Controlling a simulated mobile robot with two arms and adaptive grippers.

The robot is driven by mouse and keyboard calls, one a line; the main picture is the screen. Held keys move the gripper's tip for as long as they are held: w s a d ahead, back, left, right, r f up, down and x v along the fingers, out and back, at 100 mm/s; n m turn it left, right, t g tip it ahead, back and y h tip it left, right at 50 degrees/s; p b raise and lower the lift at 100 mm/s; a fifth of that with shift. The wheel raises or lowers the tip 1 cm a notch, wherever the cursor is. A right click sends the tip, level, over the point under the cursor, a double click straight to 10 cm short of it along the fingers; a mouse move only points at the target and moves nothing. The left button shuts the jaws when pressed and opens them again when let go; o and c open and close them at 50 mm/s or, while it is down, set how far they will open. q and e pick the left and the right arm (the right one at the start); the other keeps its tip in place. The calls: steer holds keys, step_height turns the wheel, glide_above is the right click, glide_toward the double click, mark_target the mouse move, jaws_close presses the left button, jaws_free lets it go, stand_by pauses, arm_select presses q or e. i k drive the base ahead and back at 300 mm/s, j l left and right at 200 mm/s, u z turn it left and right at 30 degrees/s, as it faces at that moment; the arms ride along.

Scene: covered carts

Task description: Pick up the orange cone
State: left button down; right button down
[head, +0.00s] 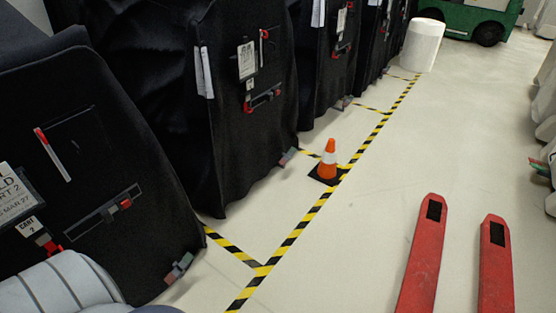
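The orange cone (328,157) stands upright on the floor, with a white band around its middle and a black square base. It stands by the yellow-and-black floor tape, close to the right side of a black covered cart. Neither of my grippers shows in the head view. Only a grey, ribbed rounded shape shows at the bottom left edge.
Black covered carts (150,110) line the left side. Yellow-and-black tape (300,228) marks their bays. Two red forks (424,255) lie at the lower right. A white cylinder (422,45) and a green vehicle (470,20) are at the back. The floor (430,130) between is clear.

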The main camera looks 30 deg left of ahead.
mark_target(325, 171)
steer(key=u, duration=0.95)
steer(key=i+l+u, duration=0.3)
steer(key=i+u, duration=0.15)
steer(key=i+l+u, duration=0.45)
steer(key=k+j, duration=0.05)
